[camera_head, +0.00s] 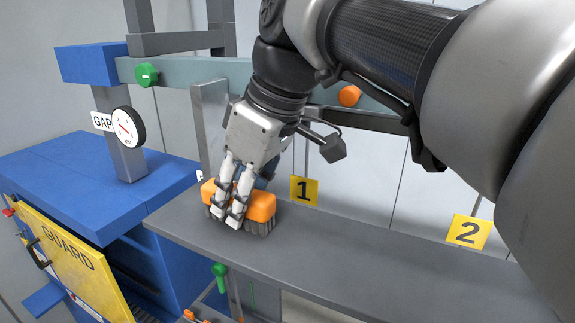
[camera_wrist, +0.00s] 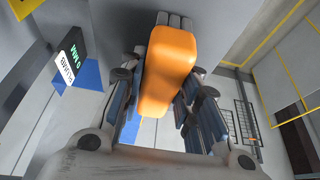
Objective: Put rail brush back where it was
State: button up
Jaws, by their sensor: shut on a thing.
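The rail brush (camera_head: 261,207) has an orange block and dark grey bristles. My gripper (camera_head: 236,208) is shut on it from above, with fingers on both sides of the orange block. The brush is at the left part of the grey shelf (camera_head: 330,258), bristles down; I cannot tell whether they touch the shelf. In the wrist view the brush (camera_wrist: 167,70) sits between the finger pads, its grey bristles showing at the far end. A yellow sign "1" (camera_head: 304,191) stands just right of the brush.
A yellow sign "2" (camera_head: 469,232) stands farther right along the shelf. A blue machine (camera_head: 90,175) with a gauge (camera_head: 128,127) and a yellow guard panel (camera_head: 70,262) is at the left. A grey upright frame (camera_head: 208,125) rises behind the brush. The shelf between the signs is clear.

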jog(key=o, duration=0.5)
jog(key=shift+f, duration=0.2)
jog(key=o, duration=0.5)
jog(key=shift+c, duration=0.2)
jog(key=shift+r, duration=0.1)
jog(key=p+v, duration=0.2)
jog(key=v, duration=1)
jog(key=shift+d, duration=0.1)
